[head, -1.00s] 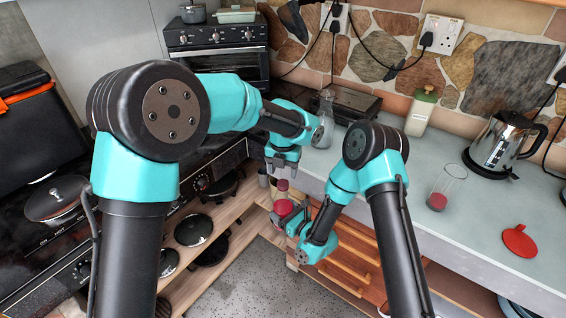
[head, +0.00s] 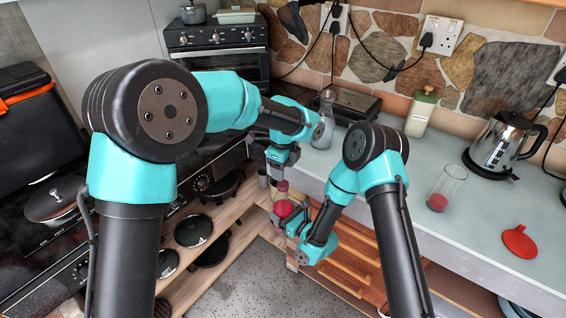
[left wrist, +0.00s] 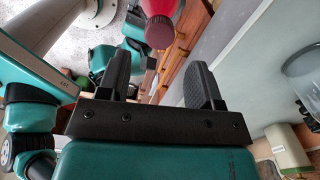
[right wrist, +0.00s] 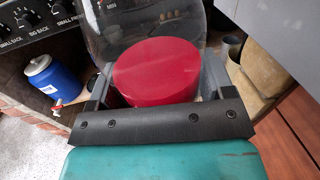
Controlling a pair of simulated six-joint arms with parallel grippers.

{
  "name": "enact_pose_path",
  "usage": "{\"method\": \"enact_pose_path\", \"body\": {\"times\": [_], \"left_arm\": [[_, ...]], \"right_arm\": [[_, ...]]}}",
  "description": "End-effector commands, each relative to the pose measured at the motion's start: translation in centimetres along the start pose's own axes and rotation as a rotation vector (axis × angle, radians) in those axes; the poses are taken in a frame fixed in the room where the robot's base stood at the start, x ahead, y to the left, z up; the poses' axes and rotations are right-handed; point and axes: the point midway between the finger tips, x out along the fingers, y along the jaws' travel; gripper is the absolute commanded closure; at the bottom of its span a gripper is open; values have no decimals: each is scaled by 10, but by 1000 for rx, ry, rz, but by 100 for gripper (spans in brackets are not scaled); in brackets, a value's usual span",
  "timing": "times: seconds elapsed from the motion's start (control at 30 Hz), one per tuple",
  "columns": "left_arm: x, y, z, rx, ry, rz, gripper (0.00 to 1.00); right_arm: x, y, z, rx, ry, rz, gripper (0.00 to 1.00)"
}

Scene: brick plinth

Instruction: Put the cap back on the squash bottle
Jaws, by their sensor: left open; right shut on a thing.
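The squash bottle (head: 284,209), clear with red in it, is held low in front of the counter by my right gripper (head: 291,220). In the right wrist view red fills the space between the two fingers, with clear bottle wall beyond. My left gripper (head: 279,176) is open and points down just above the bottle's top. In the left wrist view a dark red ridged piece (left wrist: 160,32), which looks like the cap, sits at the end of the red bottle (left wrist: 152,8), beyond the open, empty fingertips. Whether it is fully seated I cannot tell.
On the counter are a glass with red liquid (head: 442,188), a flat red object (head: 519,241), a steel kettle (head: 495,145) and a cream bottle (head: 421,112). Open shelves with pans (head: 194,230) lie left of the bottle; wooden drawer fronts (head: 355,262) are right of it.

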Motion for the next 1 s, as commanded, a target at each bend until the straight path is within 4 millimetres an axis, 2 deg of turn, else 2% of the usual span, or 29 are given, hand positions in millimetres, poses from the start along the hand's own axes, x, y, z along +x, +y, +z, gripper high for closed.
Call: {"method": "enact_pose_path", "body": {"times": [1.0], "left_arm": [[-12,0,0,-1376,1,1,41]], "right_arm": [[0,0,1,-1,-2,0,91]]}}
